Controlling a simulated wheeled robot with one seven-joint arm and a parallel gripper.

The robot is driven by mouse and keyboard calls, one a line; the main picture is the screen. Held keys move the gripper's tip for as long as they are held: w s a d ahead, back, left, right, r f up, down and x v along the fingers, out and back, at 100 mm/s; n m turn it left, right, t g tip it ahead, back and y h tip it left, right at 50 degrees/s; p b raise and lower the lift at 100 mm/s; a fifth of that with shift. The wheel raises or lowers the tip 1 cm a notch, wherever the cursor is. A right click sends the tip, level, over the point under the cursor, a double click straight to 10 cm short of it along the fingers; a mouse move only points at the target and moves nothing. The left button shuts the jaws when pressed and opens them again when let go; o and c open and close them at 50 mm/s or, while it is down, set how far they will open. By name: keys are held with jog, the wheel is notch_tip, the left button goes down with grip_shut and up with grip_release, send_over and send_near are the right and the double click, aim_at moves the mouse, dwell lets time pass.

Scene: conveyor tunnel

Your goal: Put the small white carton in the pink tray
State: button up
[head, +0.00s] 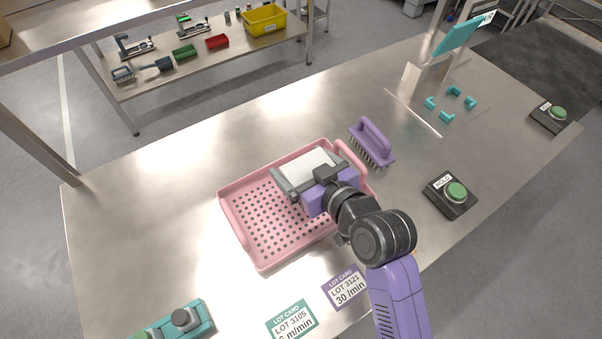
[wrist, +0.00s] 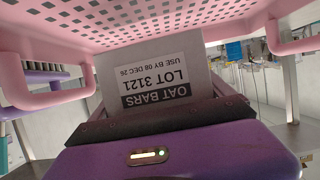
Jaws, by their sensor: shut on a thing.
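The small white carton (head: 309,162) is between the jaws of my gripper (head: 312,174), which is shut on it. In the wrist view the carton (wrist: 155,72) shows an upside-down label reading OAT BARS, LOT 3121. My gripper (wrist: 165,122) fills the lower part of that view. The pink tray (head: 229,218) has a perforated floor and lies on the steel table. The carton is over the tray's upper right part in the head view. The tray (wrist: 215,33) spans the top of the wrist view. I cannot tell whether the carton touches the tray floor.
A purple brush (head: 372,140) stands just beyond the tray's upper right corner. A HOLD button box (head: 452,195) is to the right. The table's upper left is clear.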

jog(key=shift+f, duration=1.9)
jog(key=shift+f, duration=0.2)
jog(key=o, duration=1.8)
